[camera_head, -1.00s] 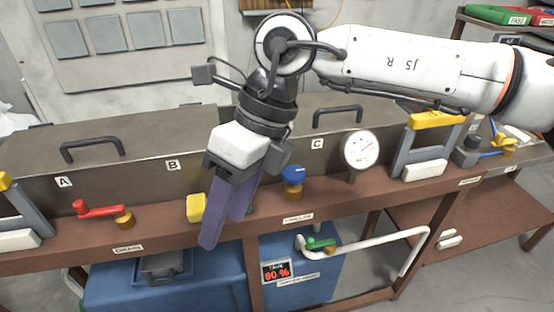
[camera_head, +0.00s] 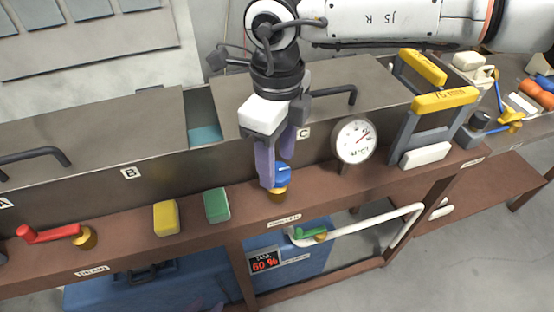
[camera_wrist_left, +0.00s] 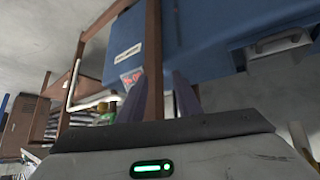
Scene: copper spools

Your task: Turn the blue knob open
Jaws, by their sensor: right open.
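The blue knob (camera_head: 283,176) sits on a brass valve body (camera_head: 278,194) on the brown bench ledge below panel C. My right gripper (camera_head: 276,172) reaches down from above in the head view. It is open, with one purple finger close at the knob's left side and the other behind its upper right. I cannot tell whether either finger touches the knob. In the left wrist view, the purple fingers of my left gripper (camera_wrist_left: 184,95) point toward the blue tank under the bench.
A round gauge (camera_head: 353,140) stands right of the knob. A green block (camera_head: 216,205) and a yellow block (camera_head: 166,218) lie to its left, then a red lever (camera_head: 50,233). A green-handled valve (camera_head: 309,233) is below. Yellow-topped grey frames (camera_head: 444,101) stand to the right.

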